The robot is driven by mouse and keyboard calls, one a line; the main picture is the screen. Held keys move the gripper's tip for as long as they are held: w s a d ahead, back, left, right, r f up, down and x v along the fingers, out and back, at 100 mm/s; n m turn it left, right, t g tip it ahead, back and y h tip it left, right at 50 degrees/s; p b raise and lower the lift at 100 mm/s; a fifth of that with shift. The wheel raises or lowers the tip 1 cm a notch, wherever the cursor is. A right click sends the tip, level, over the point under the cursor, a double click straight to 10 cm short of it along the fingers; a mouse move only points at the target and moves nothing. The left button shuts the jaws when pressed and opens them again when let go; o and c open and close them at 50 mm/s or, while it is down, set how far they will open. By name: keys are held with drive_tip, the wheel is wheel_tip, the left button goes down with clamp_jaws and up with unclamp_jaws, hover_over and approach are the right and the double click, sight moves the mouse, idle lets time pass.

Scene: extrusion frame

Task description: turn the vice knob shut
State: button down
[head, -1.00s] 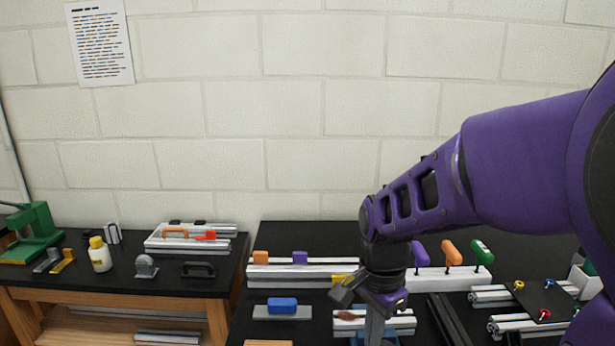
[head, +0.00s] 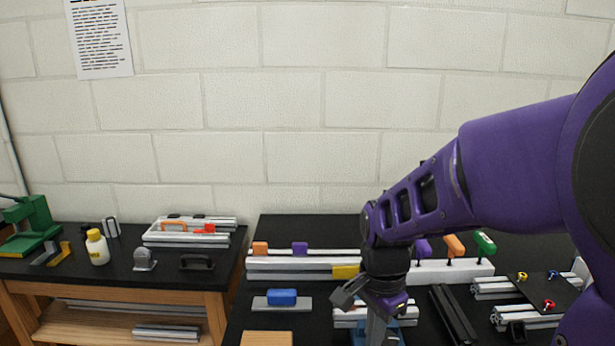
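My gripper (head: 372,312) hangs from the purple arm, pointing down over the front of the right-hand black bench (head: 320,228). Its grey fingers are partly covered by its own body, and I cannot tell whether they are open or shut. A blue body (head: 397,336), possibly the vice, shows just behind and below the gripper at the bottom edge. Most of it is hidden by the gripper or cut off by the frame. I cannot make out the vice knob, nor whether the gripper touches it.
Aluminium extrusions with an orange block (head: 260,248) and a yellow block (head: 345,272) lie behind the gripper. A blue-handled block (head: 282,297) is to its left. Orange (head: 455,245) and green (head: 485,242) handles stand to its right, near black rails (head: 453,316).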

drive_tip(key=shift+w+d, duration=0.25)
drive_tip(key=shift+d, duration=0.2)
idle(0.5)
drive_tip(key=shift+w+r, duration=0.15)
drive_tip(key=shift+w, duration=0.15)
idle(0.5)
drive_tip(key=shift+s+a+p, duration=0.1)
drive_tip(key=shift+a+p, duration=0.2)
drive_tip(key=r+p, duration=0.3)
drive_tip(key=r, duration=0.2)
drive_tip(key=shift+s+a+r+p, duration=0.15)
drive_tip(key=shift+a+r+p, duration=0.05)
drive_tip(key=shift+r+p, duration=0.2)
